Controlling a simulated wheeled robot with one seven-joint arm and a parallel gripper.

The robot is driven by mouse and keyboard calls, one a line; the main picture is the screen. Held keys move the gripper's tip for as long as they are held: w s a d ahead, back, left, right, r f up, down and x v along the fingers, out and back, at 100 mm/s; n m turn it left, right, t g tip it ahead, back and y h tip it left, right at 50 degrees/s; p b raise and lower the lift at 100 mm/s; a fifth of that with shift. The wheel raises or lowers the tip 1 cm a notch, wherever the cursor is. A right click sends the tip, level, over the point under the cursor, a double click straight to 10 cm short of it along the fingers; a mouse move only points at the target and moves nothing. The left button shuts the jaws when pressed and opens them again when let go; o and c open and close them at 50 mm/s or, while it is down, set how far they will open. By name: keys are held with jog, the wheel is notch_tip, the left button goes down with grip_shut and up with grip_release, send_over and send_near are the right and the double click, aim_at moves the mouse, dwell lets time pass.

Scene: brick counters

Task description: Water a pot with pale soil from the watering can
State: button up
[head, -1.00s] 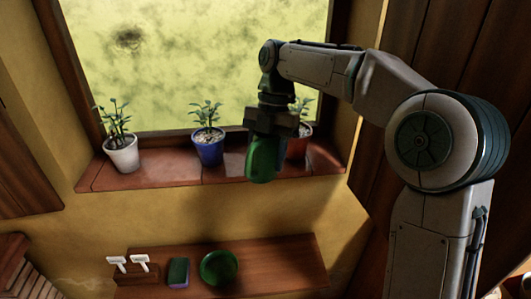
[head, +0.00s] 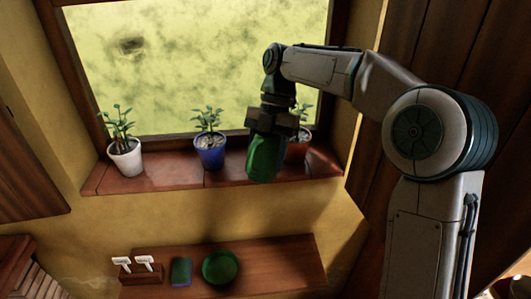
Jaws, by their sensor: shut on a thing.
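My gripper (head: 271,131) is shut on the green watering can (head: 264,159) and holds it in front of the window sill, between the blue pot and the red pot. The can hangs below the jaws and its spout cannot be made out. A white pot (head: 125,162) with a leafy plant stands at the left of the sill. A blue pot (head: 209,155) with a plant stands in the middle, and pale bits show on its soil.
The brick sill (head: 160,178) runs under the window. Below it, a wooden shelf (head: 275,262) holds a green round dish (head: 221,267), a dark sponge-like block (head: 181,272) and a holder with white tags (head: 140,274). The shelf's right part is clear.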

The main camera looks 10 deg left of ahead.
aim_at(269, 134)
jog(key=shift+w+r+g+y+p, duration=0.15)
jog(key=shift+r+g+p, duration=0.55)
jog(key=shift+p, duration=0.8)
jog(key=shift+w+r+g+y+p, duration=0.15)
jog(key=shift+r+g+p, duration=0.25)
jog(key=shift+r+p, duration=0.85)
jog(key=shift+s+f, duration=0.1)
jog(key=shift+f, duration=0.4)
jog(key=shift+f+t+b, duration=0.3)
jog(key=shift+f+b, duration=0.15)
jog(key=shift+b, duration=0.2)
jog(key=f+t+b, duration=0.1)
jog(key=b, duration=0.1)
jog(key=f+t+b, duration=0.1)
jog(key=f+b, duration=0.1)
jog(key=shift+s, duration=0.2)
jog(key=f+t+b, duration=0.1)
jog(key=b, duration=0.1)
jog(key=f+h+b, duration=0.1)
jog(key=f+t+b, duration=0.1)
jog(key=b, duration=0.1)
jog(key=shift+w+f+t+b, duration=0.25)
jog(key=shift+f+t+b, duration=0.05)
jog(key=shift+f, duration=0.1)
